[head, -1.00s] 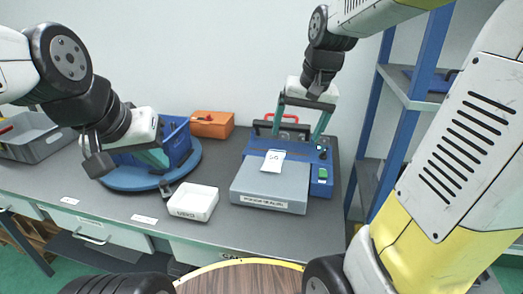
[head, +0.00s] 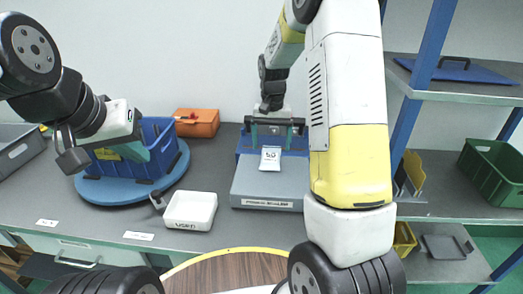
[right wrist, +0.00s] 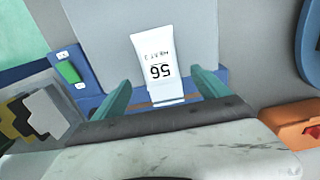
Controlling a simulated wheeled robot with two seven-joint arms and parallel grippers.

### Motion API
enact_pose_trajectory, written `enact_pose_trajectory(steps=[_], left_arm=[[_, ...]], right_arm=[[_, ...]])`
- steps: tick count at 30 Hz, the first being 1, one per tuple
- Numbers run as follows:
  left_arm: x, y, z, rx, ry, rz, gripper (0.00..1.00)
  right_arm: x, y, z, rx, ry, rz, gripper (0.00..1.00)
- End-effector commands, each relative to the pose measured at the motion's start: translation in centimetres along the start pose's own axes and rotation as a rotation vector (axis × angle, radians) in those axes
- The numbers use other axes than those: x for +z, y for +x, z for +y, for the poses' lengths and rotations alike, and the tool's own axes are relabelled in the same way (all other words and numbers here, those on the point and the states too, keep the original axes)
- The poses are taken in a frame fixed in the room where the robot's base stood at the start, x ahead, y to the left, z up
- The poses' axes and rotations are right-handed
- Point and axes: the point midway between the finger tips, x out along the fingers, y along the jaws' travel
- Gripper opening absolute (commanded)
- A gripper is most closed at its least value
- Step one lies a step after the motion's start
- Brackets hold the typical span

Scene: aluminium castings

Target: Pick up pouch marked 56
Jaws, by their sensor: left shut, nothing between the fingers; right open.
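The pouch marked 56 (head: 270,158) is white and lies on the grey top of the pouch sealer (head: 262,183), near its blue rear part. In the right wrist view the pouch (right wrist: 157,62) shows its number upside down. My right gripper (head: 275,138) is open, just behind and above the pouch in the head view. In the right wrist view its two teal fingers (right wrist: 162,90) stand on either side of the pouch's near end, apart from it.
A blue bin (head: 158,135) stands on a round blue turntable (head: 110,193) at left. A white tray marked USED (head: 190,210) sits left of the sealer. An orange case (head: 197,123) is behind. A shelf rack (head: 450,211) with a green crate (head: 492,170) stands right.

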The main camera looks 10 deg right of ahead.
Motion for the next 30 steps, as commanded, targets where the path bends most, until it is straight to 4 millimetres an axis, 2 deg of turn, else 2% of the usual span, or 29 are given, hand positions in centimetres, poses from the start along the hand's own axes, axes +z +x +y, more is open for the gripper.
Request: enact_pose_trajectory(steps=[3, 6, 10, 16, 27, 30], left_arm=[[0.0, 0.0, 0.0, 0.000, 0.000, 0.000, 0.00], [0.0, 0.0, 0.0, 0.000, 0.000, 0.000, 0.00], [0.0, 0.0, 0.0, 0.000, 0.000, 0.000, 0.00], [0.0, 0.0, 0.0, 0.000, 0.000, 0.000, 0.00], [0.0, 0.0, 0.0, 0.000, 0.000, 0.000, 0.00], [0.0, 0.0, 0.0, 0.000, 0.000, 0.000, 0.00]], right_arm=[[0.2, 2.1, -0.1, 0.001, 0.000, -0.004, 0.85], [0.1, 3.3, -0.1, 0.001, 0.000, -0.002, 0.85], [0.1, 4.0, -0.1, 0.000, 0.000, -0.001, 0.85], [0.1, 4.0, -0.1, 0.000, 0.000, 0.000, 0.83], [0.1, 3.9, -0.2, -0.001, 0.000, 0.001, 0.11], [0.1, 3.9, -0.2, -0.001, 0.000, 0.001, 0.09]])
